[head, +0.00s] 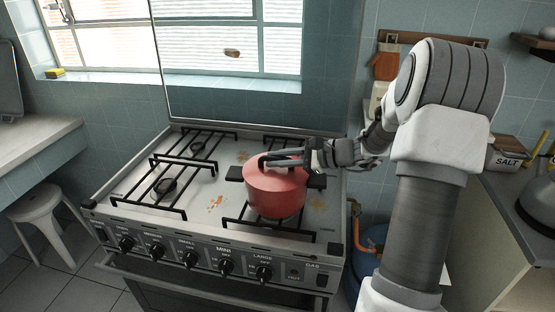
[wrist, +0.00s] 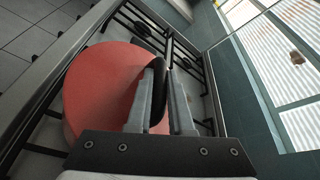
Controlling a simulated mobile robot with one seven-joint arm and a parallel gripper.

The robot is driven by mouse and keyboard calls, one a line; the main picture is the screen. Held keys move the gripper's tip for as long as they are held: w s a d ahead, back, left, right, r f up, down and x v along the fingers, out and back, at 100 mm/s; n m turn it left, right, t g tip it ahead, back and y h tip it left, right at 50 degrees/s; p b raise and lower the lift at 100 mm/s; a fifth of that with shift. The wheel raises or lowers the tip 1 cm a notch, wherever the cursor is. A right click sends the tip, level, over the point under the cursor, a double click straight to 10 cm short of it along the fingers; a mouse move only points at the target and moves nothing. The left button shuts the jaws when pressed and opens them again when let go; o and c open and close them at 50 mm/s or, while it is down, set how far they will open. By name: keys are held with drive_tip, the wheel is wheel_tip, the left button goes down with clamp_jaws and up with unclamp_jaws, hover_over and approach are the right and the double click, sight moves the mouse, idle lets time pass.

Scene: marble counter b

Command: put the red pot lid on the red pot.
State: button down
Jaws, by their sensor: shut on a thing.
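The red pot (head: 277,205) stands on the front right part of the stove, with black side handles. The red pot lid (head: 272,179) is over the top of the pot, seemingly resting on its rim; a small gap cannot be ruled out. My gripper (head: 287,157) reaches in from the right and is shut on the lid's black handle. In the wrist view my gripper (wrist: 165,88) has its two fingers on either side of the black handle, with the red lid (wrist: 103,85) beyond it. The pot's inside is hidden.
The stove (head: 215,200) has black burner grates and a row of front knobs. A raised glass cover (head: 255,95) stands behind it. A white stool (head: 48,218) and counter are at left. A salt box (head: 506,158) is on the right counter.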

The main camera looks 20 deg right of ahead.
drive_tip(key=shift+f, duration=0.15)
drive_tip(key=c, duration=0.8)
unclamp_jaws()
drive_tip(key=shift+r, duration=0.25)
drive_tip(key=p+v, duration=0.1)
drive_tip(key=v, duration=1.1)
drive_tip(key=shift+f, duration=0.15)
